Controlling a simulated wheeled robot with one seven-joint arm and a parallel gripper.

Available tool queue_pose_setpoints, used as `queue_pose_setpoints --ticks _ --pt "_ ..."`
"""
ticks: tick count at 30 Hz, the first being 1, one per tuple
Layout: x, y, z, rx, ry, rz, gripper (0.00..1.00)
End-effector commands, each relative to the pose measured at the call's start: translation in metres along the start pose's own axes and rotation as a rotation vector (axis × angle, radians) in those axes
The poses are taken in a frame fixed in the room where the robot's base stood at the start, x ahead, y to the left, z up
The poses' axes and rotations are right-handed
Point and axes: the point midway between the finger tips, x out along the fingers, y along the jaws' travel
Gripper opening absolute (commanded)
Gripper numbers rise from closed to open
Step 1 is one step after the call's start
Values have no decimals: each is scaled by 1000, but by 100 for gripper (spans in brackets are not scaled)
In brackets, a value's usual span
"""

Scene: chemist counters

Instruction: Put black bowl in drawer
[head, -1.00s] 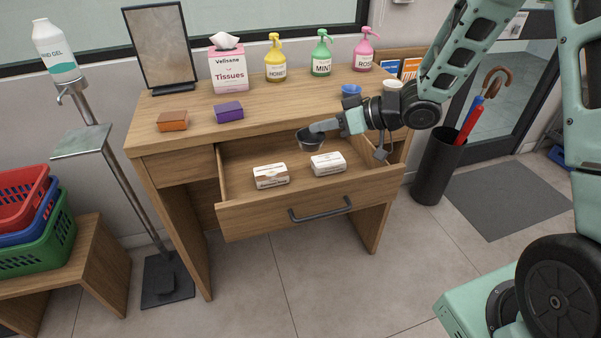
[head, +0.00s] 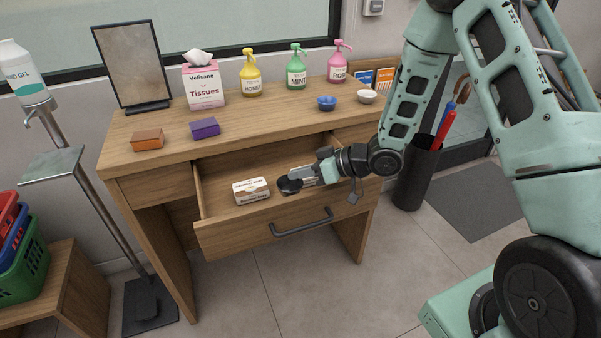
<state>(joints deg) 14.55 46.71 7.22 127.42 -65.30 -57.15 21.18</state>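The black bowl (head: 289,186) is small and dark. My gripper (head: 297,178) is shut on its rim and holds it over the open drawer (head: 222,207), right of the middle. In this view the bowl looks low, near the drawer's front wall; I cannot tell whether it touches the drawer floor. A white and brown soap box (head: 251,190) lies in the drawer to the left of the bowl. A second soap box (head: 305,172) is mostly hidden behind my gripper.
On the desk top stand a blue bowl (head: 326,104), a white bowl (head: 367,97), an orange box (head: 148,139), a purple box (head: 205,128), a tissue box (head: 204,87) and several pump bottles (head: 296,70). The drawer handle (head: 301,224) juts out in front.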

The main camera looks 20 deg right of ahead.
Motion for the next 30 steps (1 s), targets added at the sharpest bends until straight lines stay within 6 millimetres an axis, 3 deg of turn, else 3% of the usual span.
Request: queue_pose_setpoints --ticks 15,18,30 --pt "5 3 10 0 1 0 0" --pt "5 3 10 0 0 0 27" --pt "1 1 2 -1 0 0 27"
